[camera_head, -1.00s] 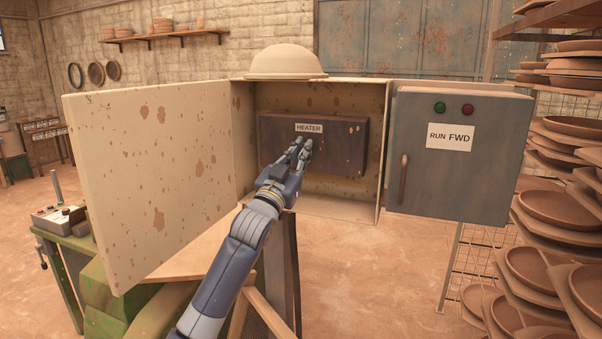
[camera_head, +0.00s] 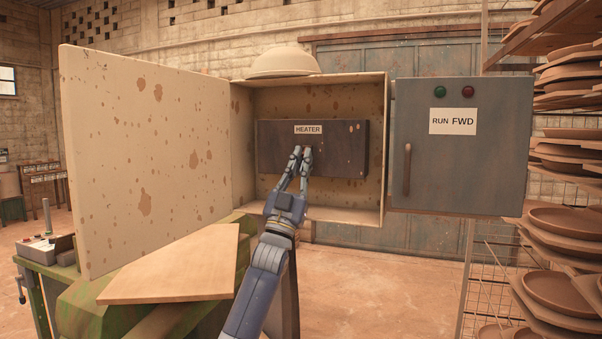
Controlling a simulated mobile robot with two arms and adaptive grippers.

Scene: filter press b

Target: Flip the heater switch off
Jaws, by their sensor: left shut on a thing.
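The heater panel (camera_head: 342,148) is a dark box with a white HEATER label (camera_head: 308,129), set inside an open cream cabinet (camera_head: 384,150). My left gripper (camera_head: 302,153) reaches in from below, its fingertips at the panel's front just under the label. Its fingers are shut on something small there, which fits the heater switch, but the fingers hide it. Whether the switch is up or down cannot be seen. My right gripper is not in view.
The spotted cabinet door (camera_head: 145,150) stands open at left. A grey RUN FWD box (camera_head: 460,165) with a handle is at right. A bowl (camera_head: 283,63) sits on top. A wooden board (camera_head: 180,265) is below, and pottery shelves (camera_head: 560,215) are far right.

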